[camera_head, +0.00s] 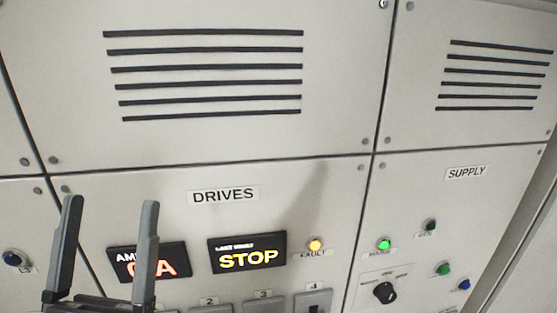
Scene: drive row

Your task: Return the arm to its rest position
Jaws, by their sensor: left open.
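My left gripper (107,228) is at the lower left of the head view, with its two dark grey fingers pointing up. The fingers are wide apart and nothing is between them. It stands in front of the DRIVES panel (150,190), and its right finger covers part of an ammeter display (172,265) with red digits. I cannot tell how far the fingers are from the panel. My right gripper is not in view.
A display (247,254) reads STOP in yellow. The amber FAULT lamp (316,245) is lit. Numbered switches (314,300) line the bottom edge. The SUPPLY panel (450,210) at the right has a lit green lamp (384,245) and a black rotary knob (385,292). Vented panels (200,140) above are clear.

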